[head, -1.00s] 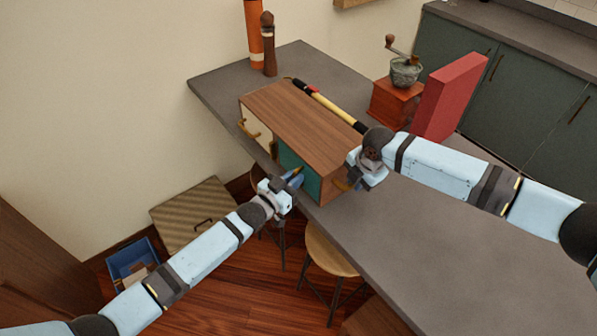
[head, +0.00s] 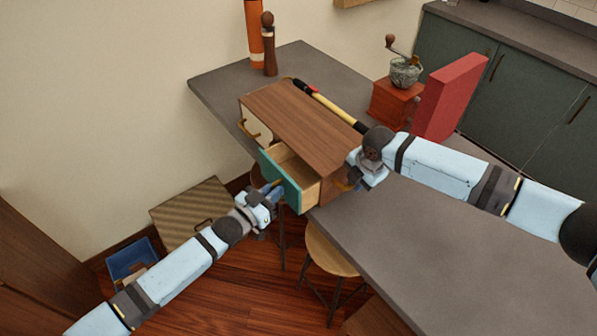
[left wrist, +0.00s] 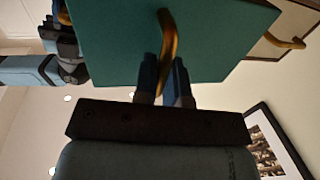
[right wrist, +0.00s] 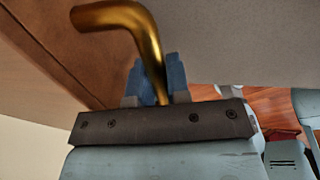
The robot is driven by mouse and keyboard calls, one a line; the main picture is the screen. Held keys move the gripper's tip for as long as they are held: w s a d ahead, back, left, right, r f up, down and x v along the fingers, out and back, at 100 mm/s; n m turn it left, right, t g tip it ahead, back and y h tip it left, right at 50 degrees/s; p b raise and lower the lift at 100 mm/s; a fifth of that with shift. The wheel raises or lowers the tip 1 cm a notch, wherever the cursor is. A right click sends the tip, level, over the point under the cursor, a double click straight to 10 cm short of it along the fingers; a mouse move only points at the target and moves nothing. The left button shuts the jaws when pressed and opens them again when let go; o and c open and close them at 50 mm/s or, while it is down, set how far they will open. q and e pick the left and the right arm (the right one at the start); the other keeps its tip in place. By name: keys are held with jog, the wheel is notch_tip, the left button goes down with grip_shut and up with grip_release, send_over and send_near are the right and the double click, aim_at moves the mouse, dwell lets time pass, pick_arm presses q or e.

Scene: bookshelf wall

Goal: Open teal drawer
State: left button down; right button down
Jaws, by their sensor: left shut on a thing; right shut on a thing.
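The wooden cabinet (head: 305,125) sits on the grey counter. Its teal drawer (head: 279,181) is pulled out of the front, and its bare wooden inside shows from above. My left gripper (head: 274,191) is at the teal front; in the left wrist view its fingers (left wrist: 165,85) are shut on the brass handle (left wrist: 168,40) of the teal drawer (left wrist: 105,45). My right gripper (head: 352,178) is at the cabinet's right end; in the right wrist view its fingers (right wrist: 160,85) are shut on a brass handle (right wrist: 125,18) on the wooden side.
A white drawer front with a brass handle (head: 247,130) is left of the teal one. A yellow-handled tool (head: 330,106) lies behind the cabinet. A coffee grinder (head: 398,98) and a red box (head: 447,97) stand further back. A stool (head: 331,252) is below the counter edge.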

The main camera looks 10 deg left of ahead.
pick_arm(q)
jog(key=shift+w+a+v, duration=0.1)
jog(key=shift+a+v, duration=0.05)
jog(key=shift+v, duration=0.6)
jog(key=shift+w+a+v, duration=0.1)
jog(key=shift+a+v, duration=0.05)
jog(key=shift+v, duration=0.65)
jog(key=shift+w+a+v, duration=0.1)
jog(key=shift+v, duration=0.65)
jog(key=c, duration=1)
grip_release()
jog(key=shift+d+f, duration=0.1)
jog(key=shift+c, duration=0.2)
jog(key=v, duration=0.8)
